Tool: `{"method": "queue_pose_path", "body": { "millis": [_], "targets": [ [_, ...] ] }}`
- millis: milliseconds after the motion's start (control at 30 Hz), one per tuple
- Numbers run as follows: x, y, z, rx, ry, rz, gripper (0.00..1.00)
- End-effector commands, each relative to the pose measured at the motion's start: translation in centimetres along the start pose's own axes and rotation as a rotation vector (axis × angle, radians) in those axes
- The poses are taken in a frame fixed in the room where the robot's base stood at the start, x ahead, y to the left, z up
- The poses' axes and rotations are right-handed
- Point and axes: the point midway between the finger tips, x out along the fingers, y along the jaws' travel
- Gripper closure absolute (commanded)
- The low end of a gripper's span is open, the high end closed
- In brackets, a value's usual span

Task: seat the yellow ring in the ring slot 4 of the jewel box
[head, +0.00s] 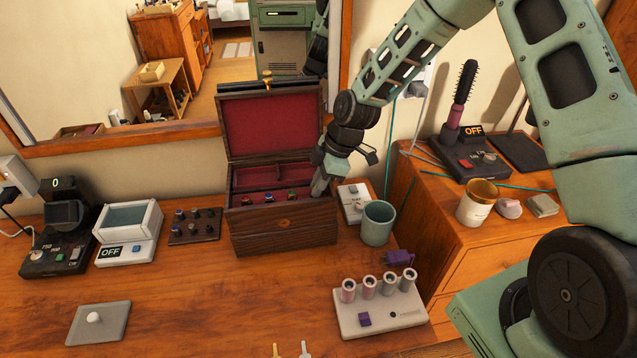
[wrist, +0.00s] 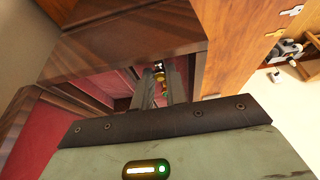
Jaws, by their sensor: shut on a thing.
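The dark wooden jewel box (head: 285,232) stands open on the dresser, its red-lined lid raised. Several rings sit in a row along its front compartment, including a red one (head: 268,197) and a green one (head: 292,195). My gripper (head: 318,190) points down into the right end of that row. In the wrist view, my gripper (wrist: 168,84) is inside the box beside the red lining, and a small yellow ring (wrist: 159,76) shows at the fingertips. The jaws are shut on it. The fingers hide the slot below, so I cannot tell whether the ring touches it.
A teal cup (head: 378,223) and a white switch box (head: 354,203) stand close to the box's right. A dark peg board (head: 195,226) is at its left. A holder with several cylinders (head: 380,312) is in front right.

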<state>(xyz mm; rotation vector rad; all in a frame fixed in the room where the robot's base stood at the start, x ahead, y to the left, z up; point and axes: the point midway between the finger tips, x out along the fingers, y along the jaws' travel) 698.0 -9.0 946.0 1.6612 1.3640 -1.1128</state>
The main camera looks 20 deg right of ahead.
Motion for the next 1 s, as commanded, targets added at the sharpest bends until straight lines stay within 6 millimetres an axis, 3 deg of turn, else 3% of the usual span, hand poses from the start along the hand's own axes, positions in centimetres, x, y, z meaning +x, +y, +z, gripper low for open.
{"method": "queue_pose_path", "body": {
  "millis": [267, 300, 367, 767, 1000],
  "targets": [
    [0.3, 0.0, 0.1, 0.000, 0.000, 0.000, 1.00],
    [0.3, 0.0, 0.1, 0.000, 0.000, 0.000, 0.78],
    [0.3, 0.0, 0.1, 0.000, 0.000, 0.000, 0.61],
    [-0.4, 0.1, 0.1, 0.000, 0.001, 0.003, 0.60],
    [-4.8, 0.2, 0.3, 0.001, 0.000, 0.008, 0.60]
  ]
}}
